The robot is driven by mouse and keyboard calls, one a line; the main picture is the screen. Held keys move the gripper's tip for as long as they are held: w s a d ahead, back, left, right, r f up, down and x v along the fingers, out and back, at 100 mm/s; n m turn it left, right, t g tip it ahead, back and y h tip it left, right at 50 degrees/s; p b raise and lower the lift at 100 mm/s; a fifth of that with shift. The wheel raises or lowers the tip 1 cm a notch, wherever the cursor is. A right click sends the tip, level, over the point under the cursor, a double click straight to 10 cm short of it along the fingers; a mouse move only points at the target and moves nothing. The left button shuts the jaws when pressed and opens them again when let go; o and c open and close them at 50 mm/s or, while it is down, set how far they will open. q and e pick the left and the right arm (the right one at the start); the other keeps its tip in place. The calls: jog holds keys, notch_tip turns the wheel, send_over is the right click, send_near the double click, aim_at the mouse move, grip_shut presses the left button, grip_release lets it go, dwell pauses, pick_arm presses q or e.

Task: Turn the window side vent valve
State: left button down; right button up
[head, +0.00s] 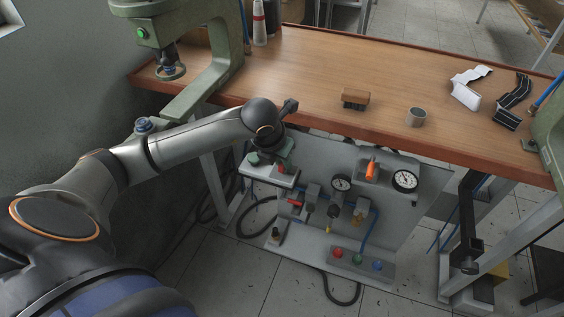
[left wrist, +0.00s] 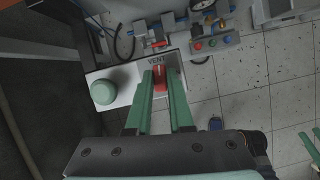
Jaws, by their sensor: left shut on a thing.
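The vent valve's red handle (left wrist: 159,78) shows in the left wrist view, on a pale plate (left wrist: 128,80) marked VENT. My left gripper (left wrist: 160,84) has its two green fingers on either side of the handle and is shut on it. In the head view my left gripper (head: 270,162) reaches down in front of the bench, over the pale plate (head: 268,176) at the left end of the pneumatic panel. There the gripper hides the handle.
A round green knob (left wrist: 103,92) sits beside the valve. The panel (head: 330,170) carries gauges, a red lever (head: 295,203), an orange-handled part (head: 371,169) and coloured buttons (head: 358,258). The wooden bench top (head: 300,75) overhangs it. A green press (head: 215,60) stands at left.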

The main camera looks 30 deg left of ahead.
pick_arm(q)
jog(key=shift+n, duration=0.5)
jog(key=shift+n+y, duration=0.3)
jog(key=c, duration=0.8)
grip_release()
jog(key=v, duration=1.2)
jog(key=shift+r, duration=0.35)
jog(key=shift+d, duration=0.15)
